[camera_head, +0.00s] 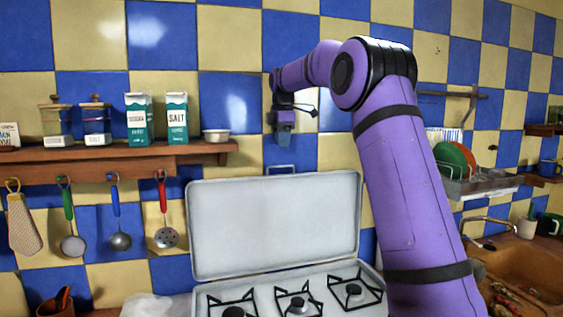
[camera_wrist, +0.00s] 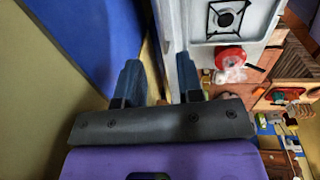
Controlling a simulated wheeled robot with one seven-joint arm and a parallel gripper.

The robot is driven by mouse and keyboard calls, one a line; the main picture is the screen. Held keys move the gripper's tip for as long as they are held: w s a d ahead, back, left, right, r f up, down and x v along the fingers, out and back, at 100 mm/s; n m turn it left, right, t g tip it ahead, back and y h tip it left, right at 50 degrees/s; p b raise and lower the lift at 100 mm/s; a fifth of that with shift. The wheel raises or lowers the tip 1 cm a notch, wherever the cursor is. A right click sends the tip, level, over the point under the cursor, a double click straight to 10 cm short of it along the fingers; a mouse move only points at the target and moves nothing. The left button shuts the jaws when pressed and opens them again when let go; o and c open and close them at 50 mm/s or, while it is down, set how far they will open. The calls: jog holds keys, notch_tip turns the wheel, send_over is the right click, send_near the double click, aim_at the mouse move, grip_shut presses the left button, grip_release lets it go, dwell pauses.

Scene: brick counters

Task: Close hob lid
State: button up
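The hob lid (camera_head: 275,225) is a pale grey panel standing raised, close to upright, at the back of the hob (camera_head: 265,290). A small bracket-shaped handle (camera_head: 281,168) shows at the lid's top edge. My gripper (camera_head: 284,148) points down above the lid's top edge, near the handle, apart from it in the head view. In the wrist view my gripper (camera_wrist: 158,75) has its two dark fingers spread, with nothing seen between them. The hob with a black burner grate also shows in the wrist view (camera_wrist: 258,32). The narrow space behind the lid is partly hidden.
A wooden shelf (camera_head: 110,158) with salt boxes and jars is on the left wall, with utensils hanging below. A dish rack (camera_head: 485,185) and a sink (camera_head: 530,265) are at the right. A red round object (camera_wrist: 229,57) lies in front of the hob.

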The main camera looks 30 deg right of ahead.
jog(key=f, duration=0.4)
jog(key=w+f, duration=0.1)
jog(key=f, duration=0.2)
jog(key=shift+f, duration=0.1)
grip_shut()
